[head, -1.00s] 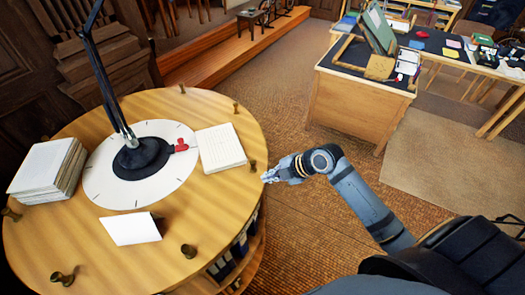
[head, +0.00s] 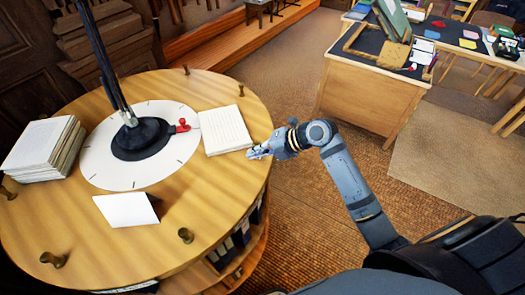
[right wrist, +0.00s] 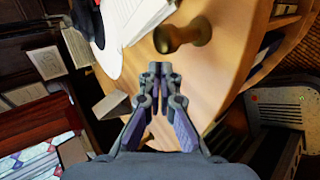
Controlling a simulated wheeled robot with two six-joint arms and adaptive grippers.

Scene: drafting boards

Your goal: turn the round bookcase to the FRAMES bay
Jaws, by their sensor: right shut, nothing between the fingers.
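The round bookcase (head: 225,175) has a wooden top with brass knobs around its rim. A white dial (head: 100,165) with tick marks and a red pointer (head: 183,125) surrounds the black lamp base (head: 140,140) at its centre. My right gripper (head: 252,153) is shut and empty at the rim's right side, beside the white pad. In the right wrist view the closed fingertips (right wrist: 157,70) are just short of a brass knob (right wrist: 182,35); I cannot tell whether they touch. That knob is hidden in the head view. I see no FRAMES label. My left gripper is out of view.
A paper stack (head: 42,147), a white pad (head: 226,131) and a folded card (head: 126,209) lie on the top. Files (head: 235,245) fill the shelves below. A desk (head: 365,95) stands at the back right. Open floor (head: 300,205) lies between bookcase and desk.

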